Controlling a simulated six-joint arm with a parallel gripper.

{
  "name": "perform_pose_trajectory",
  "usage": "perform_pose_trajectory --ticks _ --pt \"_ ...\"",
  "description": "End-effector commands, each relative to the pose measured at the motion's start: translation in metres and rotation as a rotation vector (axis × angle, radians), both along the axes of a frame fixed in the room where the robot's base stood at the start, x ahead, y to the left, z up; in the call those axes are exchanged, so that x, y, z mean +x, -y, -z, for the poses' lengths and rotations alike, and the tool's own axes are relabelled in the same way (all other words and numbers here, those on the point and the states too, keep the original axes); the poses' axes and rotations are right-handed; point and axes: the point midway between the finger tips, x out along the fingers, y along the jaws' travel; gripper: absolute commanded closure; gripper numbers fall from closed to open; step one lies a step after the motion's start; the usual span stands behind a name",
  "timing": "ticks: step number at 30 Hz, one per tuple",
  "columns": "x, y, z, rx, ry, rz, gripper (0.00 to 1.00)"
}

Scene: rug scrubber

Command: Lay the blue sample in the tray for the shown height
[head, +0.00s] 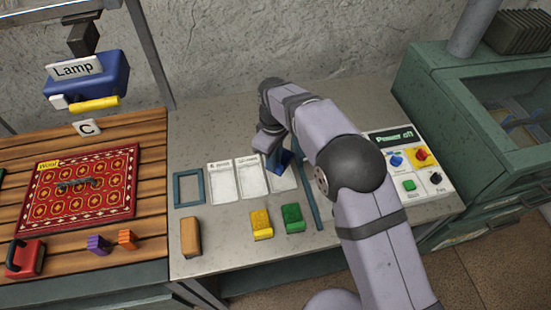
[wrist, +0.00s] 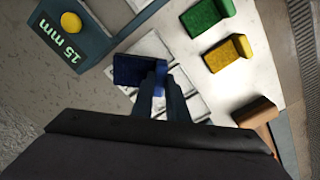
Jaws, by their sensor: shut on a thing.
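My gripper (wrist: 157,84) is shut on the blue sample (wrist: 128,70), a dark blue block; it also shows in the head view (head: 285,157), partly hidden by my arm. The sample is over or at the white trays. Three white trays stand in a row: left (head: 221,186), middle (head: 251,180) and right (head: 282,183). Each has small print at its far end that I cannot read. The sample is by the right tray; I cannot tell whether it touches it. A gauge display (wrist: 56,47) in the wrist view reads 15 mm.
Green (head: 293,217), yellow (head: 261,225) and brown (head: 190,236) blocks stand in front of the trays. An empty teal frame (head: 176,188) lies left of them. A control panel (head: 410,163) is on the right. A red patterned rug (head: 83,215) lies on the wooden deck at left.

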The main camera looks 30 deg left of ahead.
Motion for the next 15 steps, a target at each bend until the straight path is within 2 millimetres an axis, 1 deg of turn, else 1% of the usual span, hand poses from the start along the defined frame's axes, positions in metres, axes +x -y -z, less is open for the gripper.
perform_pose_trajectory --ticks 1,5,15 --pt "0.000 0.000 0.005 -0.001 0.000 0.000 1.00" --pt "0.000 0.001 0.015 -0.001 -0.001 0.001 1.00" --pt "0.000 0.001 0.047 -0.001 -0.001 0.001 1.00"
